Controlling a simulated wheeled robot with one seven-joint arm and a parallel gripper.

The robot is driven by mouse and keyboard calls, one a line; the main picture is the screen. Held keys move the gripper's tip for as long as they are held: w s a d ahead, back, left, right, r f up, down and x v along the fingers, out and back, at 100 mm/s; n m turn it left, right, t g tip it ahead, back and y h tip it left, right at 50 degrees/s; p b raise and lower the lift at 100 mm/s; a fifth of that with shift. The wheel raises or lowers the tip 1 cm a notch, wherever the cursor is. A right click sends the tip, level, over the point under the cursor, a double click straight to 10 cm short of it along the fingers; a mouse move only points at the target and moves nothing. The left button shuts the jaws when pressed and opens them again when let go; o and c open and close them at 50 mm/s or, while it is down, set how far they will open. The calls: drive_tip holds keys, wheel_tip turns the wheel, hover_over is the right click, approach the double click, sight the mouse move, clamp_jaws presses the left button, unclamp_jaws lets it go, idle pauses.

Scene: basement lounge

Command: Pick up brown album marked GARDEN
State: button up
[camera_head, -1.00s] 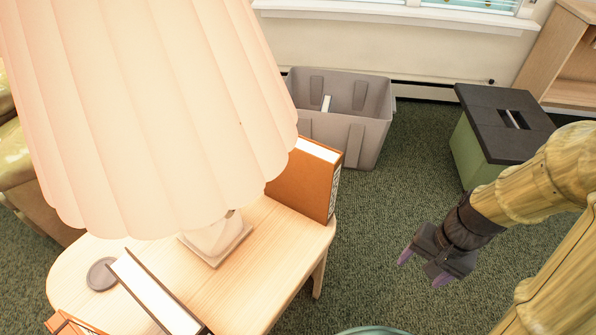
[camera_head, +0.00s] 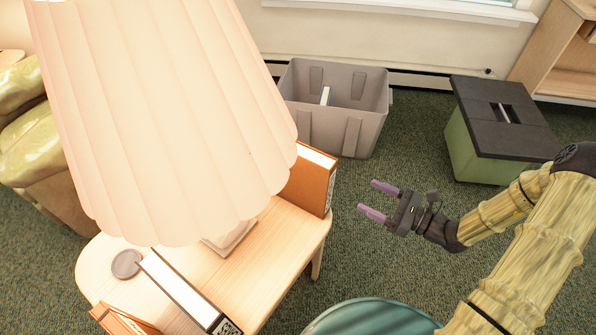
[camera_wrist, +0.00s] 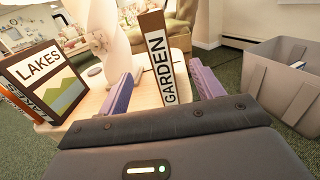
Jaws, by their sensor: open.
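The brown album marked GARDEN (camera_head: 313,183) stands upright near the right edge of the wooden side table (camera_head: 285,250), partly behind the lampshade in the head view. In the wrist view the album (camera_wrist: 155,62) shows its spine, with GARDEN in dark letters on a white label. My gripper (camera_head: 369,197) is open and empty, to the right of the album and apart from it, its purple fingers pointing left toward it. In the wrist view the album appears between the two fingers of my gripper (camera_wrist: 160,88), beyond the tips.
A lamp with a large pleated shade (camera_head: 165,120) stands on the table. An album marked LAKES (camera_wrist: 45,75) and a round grey coaster (camera_head: 127,264) are also there. A grey bin (camera_head: 372,135) and a green box with dark lid (camera_head: 475,150) stand on the carpet behind.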

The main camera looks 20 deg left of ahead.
sight(333, 178)
drive_tip(key=shift+a, duration=0.1)
drive_tip(key=b+x, duration=0.1)
drive_tip(key=x, duration=1.1)
drive_tip(key=shift+a+b, duration=0.1)
drive_tip(key=shift+b, duration=0.2)
drive_tip(key=x, duration=0.4)
drive_tip(key=shift+s+a+f+b, duration=0.15)
drive_tip(key=shift+f+b, duration=0.1)
drive_tip(key=shift+b, duration=0.15)
drive_tip(key=shift+a+r, duration=0.1)
drive_tip(key=shift+a, duration=0.3)
drive_tip(key=shift+w, duration=0.2)
drive_tip(key=shift+s, duration=0.2)
drive_tip(key=shift+c, duration=0.5)
drive_tip(key=shift+w, duration=0.1)
clamp_jaws()
